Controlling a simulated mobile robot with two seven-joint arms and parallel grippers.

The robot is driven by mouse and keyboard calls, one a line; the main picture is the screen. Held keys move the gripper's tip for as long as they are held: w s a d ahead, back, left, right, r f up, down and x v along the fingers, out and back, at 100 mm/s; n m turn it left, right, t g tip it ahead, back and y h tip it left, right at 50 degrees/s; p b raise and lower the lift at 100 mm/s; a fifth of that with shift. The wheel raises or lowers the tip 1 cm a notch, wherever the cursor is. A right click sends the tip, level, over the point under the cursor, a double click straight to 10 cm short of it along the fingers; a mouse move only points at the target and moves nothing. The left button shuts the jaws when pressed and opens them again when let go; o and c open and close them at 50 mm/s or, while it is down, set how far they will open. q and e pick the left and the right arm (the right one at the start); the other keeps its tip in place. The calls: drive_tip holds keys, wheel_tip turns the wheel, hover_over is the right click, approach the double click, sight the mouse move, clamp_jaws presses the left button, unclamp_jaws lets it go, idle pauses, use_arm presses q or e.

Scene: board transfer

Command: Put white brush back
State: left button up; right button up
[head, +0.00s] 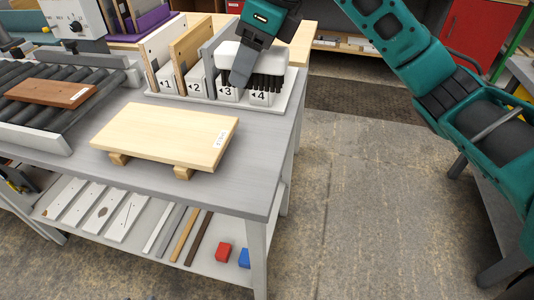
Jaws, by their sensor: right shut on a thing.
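The white brush (271,57) has a white body and dark bristles that point down. My right gripper (242,82) comes in from the upper right and is shut on the white brush, covering part of its body. The brush is at the right end of the numbered rack (212,100), over the labels 3 and 4. I cannot tell whether the bristles touch the rack. My left gripper is not in view.
Upright boards stand in the rack left of the brush. A pale wooden board (165,134) lies on two blocks on the grey table (250,172). A brown board (48,92) lies on the roller conveyor (22,112). Red and blue blocks are on the lower shelf.

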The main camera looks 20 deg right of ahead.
wheel_tip(320, 180, down, 14)
drive_tip(key=shift+f+b, duration=0.1)
drive_tip(key=shift+b, duration=0.4)
drive_tip(key=shift+f, duration=2.4)
drive_tip(key=shift+f+b, duration=0.2)
drive_tip(key=shift+b, duration=0.2)
drive_tip(key=o, duration=0.9)
drive_tip(key=shift+o, duration=0.2)
drive_tip(key=shift+r, duration=0.1)
